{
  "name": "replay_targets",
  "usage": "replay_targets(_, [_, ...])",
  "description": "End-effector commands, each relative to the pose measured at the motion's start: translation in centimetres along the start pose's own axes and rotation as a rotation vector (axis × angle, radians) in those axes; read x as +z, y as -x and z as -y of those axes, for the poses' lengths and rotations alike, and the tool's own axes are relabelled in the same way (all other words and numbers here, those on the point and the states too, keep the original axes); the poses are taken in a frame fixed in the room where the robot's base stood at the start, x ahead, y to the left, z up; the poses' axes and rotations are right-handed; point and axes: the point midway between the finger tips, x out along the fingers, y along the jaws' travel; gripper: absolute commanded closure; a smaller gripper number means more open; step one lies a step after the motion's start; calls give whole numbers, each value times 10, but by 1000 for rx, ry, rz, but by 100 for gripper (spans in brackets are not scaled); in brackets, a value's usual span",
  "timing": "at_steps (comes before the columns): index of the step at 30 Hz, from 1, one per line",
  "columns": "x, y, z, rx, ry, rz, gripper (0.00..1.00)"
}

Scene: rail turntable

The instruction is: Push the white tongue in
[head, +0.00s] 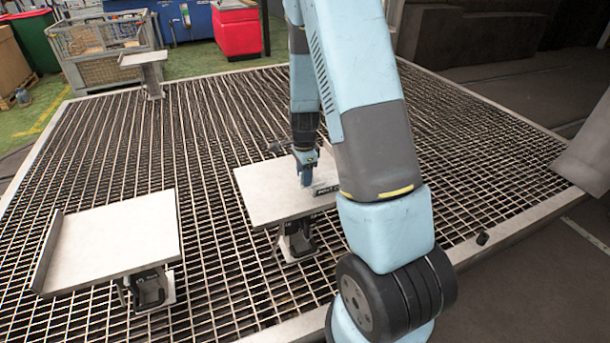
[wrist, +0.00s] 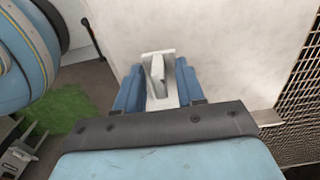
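In the wrist view a white tongue (wrist: 158,70) stands up inside a pale, frame-like holder (wrist: 168,92). The two blue fingers of my gripper (wrist: 160,80) stand apart, one on each side of the holder. I cannot tell whether they press on it. In the head view my gripper (head: 305,170) points down at the right part of a pale plate (head: 262,195). A dark label with white letters (head: 327,188) shows beside the fingers. There the tongue is mostly hidden by my gripper and arm.
The plate stands on a small post on a metal grating (head: 210,150). A second pale plate with an upright edge (head: 120,240) stands at left. A smaller stand (head: 148,65) is farther back. A wire crate (head: 100,50) and red bin (head: 237,30) stand beyond the grating.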

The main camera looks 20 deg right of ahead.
Motion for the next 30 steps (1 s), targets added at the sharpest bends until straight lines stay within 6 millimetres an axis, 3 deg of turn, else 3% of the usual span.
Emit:
replay_targets(10, [0, -3, 0, -1, 0, 0, 62])
replay_targets(22, [0, -3, 0, -1, 0, 0, 100])
replay_targets(30, [0, -3, 0, -1, 0, 0, 100])
